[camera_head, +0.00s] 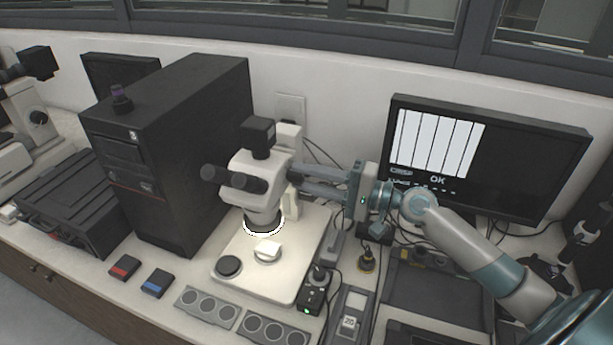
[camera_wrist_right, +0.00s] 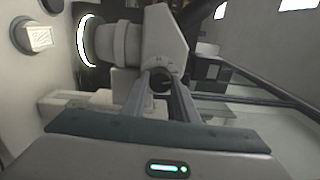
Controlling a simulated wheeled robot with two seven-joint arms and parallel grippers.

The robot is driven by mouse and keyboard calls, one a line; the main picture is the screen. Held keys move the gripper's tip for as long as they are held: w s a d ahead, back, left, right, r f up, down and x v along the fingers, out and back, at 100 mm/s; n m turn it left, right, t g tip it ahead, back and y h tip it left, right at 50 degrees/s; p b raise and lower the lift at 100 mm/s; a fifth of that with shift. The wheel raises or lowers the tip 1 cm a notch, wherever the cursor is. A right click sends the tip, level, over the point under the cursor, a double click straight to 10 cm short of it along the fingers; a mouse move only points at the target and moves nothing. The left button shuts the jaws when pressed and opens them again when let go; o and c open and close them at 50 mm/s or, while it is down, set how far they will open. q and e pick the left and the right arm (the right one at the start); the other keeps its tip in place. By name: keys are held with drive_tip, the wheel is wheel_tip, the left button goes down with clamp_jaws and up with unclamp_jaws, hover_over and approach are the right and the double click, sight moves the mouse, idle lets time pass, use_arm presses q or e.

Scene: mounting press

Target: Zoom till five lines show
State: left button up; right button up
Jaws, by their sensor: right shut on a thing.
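The white stereo microscope (camera_head: 250,180) stands on its pale base, with a lit ring under its head. My right gripper (camera_head: 292,172) reaches in from the right to the side of the head. In the wrist view the fingers (camera_wrist_right: 163,82) are shut on a small dark zoom knob (camera_wrist_right: 160,84) on the head's side. The monitor (camera_head: 535,150) shows a white patch crossed by several dark vertical lines, with the words "CRISP" and "OK" under it. A pale block (camera_head: 267,249) lies on the stage under the lens. My left gripper is out of view.
A black computer tower (camera_head: 180,150) stands left of the microscope. Red (camera_head: 124,267) and blue (camera_head: 157,283) blocks and grey trays with round wells (camera_head: 207,306) lie in front. A small box with a green light (camera_head: 312,297) and cables sit below my right arm.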

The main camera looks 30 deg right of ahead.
drive_tip(key=o, duration=1.1)
drive_tip(key=shift+c, duration=0.2)
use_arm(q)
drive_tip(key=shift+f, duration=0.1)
use_arm(e)
drive_tip(key=shift+d, duration=0.1)
drive_tip(key=shift+s+d+f+b, duration=0.15)
drive_tip(key=shift+s+d+b, duration=0.2)
drive_tip(key=shift+s+b, duration=0.1)
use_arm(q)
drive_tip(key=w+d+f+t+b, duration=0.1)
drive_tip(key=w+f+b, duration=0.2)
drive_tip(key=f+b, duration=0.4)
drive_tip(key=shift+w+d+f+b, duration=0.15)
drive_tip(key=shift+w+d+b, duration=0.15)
use_arm(e)
drive_tip(key=v, duration=1.6)
